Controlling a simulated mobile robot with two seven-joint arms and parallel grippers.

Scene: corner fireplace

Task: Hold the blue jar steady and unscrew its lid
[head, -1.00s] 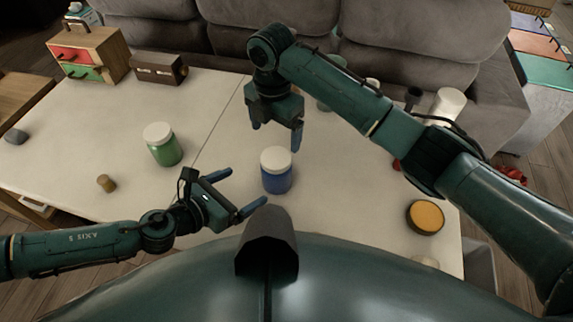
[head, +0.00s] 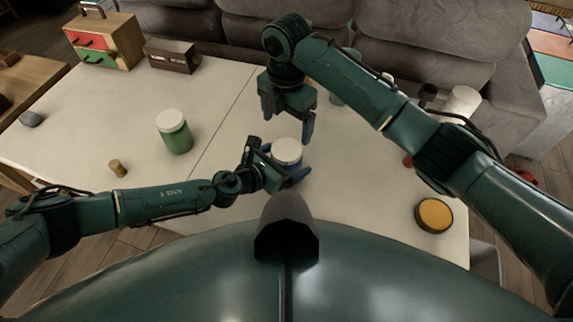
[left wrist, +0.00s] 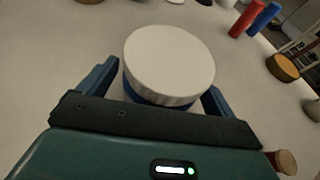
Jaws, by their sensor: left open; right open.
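The blue jar (head: 288,167) stands upright on the white table, its white lid (head: 287,151) on top. My left gripper (head: 291,172) is open, its fingers low on either side of the jar's body. In the left wrist view the lid (left wrist: 170,62) fills the middle, with a strip of blue jar (left wrist: 133,88) below it between the two fingers. I cannot tell whether either finger touches the jar. My right gripper (head: 288,128) is open, with its fingers pointing down, just above and behind the lid. Most of the jar's body is hidden by my left gripper.
A green jar with a white lid (head: 174,132) stands to the left, near a small brown cork-like piece (head: 118,168). A round yellow-topped container (head: 434,215) stands at the right. A drawer box (head: 105,42) and a brown caddy (head: 172,56) are at the back left.

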